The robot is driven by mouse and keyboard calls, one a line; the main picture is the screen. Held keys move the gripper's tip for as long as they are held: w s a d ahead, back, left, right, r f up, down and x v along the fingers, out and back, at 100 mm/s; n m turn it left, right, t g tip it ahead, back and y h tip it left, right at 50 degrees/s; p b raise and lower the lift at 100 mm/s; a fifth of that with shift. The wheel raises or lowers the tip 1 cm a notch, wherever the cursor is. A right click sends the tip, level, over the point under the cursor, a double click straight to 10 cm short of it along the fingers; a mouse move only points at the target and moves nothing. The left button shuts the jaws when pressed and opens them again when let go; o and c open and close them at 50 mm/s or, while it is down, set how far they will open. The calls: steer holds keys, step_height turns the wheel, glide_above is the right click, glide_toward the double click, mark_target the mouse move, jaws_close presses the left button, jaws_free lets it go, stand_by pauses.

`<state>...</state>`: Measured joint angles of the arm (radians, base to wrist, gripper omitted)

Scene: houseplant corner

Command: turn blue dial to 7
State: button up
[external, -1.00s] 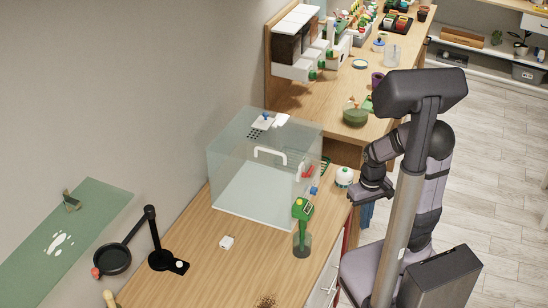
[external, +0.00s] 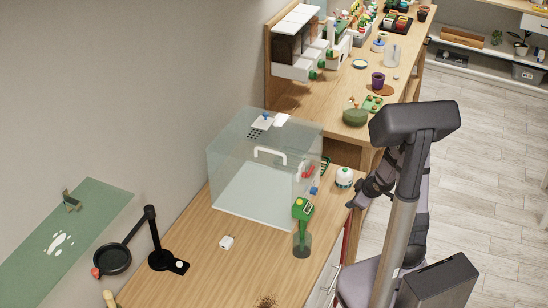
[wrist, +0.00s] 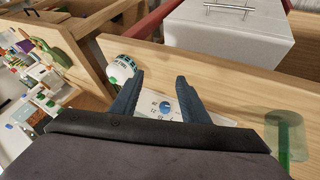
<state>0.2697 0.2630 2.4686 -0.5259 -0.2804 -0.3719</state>
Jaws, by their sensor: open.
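A small blue dial (wrist: 165,106) sits on a white panel with dark marks around it in the wrist view. The marks are too small to read, and the dial's setting cannot be told. In the external view a small blue part (external: 314,190) shows by the right side of the clear box; it appears to be the dial. My gripper (wrist: 160,76) is open and empty, its two blue fingers apart, with the dial seen between them. In the external view my gripper (external: 354,203) is at the bench's right edge, apart from the dial. The fingers and palm hide part of the panel.
A white rounded object with green (wrist: 122,70) stands beside the panel. A green tool in a clear cup (wrist: 285,137) stands on the other side. The clear box (external: 262,165) fills the bench behind the dial. A white drawer front (wrist: 225,38) lies beyond the wooden edge.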

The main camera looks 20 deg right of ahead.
mark_target(314, 191)
steer(key=w+a+f+n+t+y+b, duration=0.1)
steer(key=w+f+n+t+y+b, duration=0.1)
steer(key=w+n, duration=0.1)
steer(key=w+a+f+n+t+y+b, duration=0.1)
steer(key=n+t+y+b, duration=0.1)
steer(key=shift+w+a+f, duration=0.35)
steer(key=shift+w, duration=0.05)
steer(key=shift+a+r+n+t+y+b, duration=0.2)
steer(key=shift+a+n+t+y+b, duration=0.25)
steer(key=shift+a+n+t+y, duration=0.3)
steer(key=shift+s+a+r+n+y, duration=0.1)
steer(key=shift+a+r+n+y, duration=0.25)
steer(key=shift+y, duration=0.4)
steer(key=shift+p+x, duration=0.8)
steer(key=shift+x, duration=2.85)
steer(key=shift+d, duration=0.1)
jaws_close()
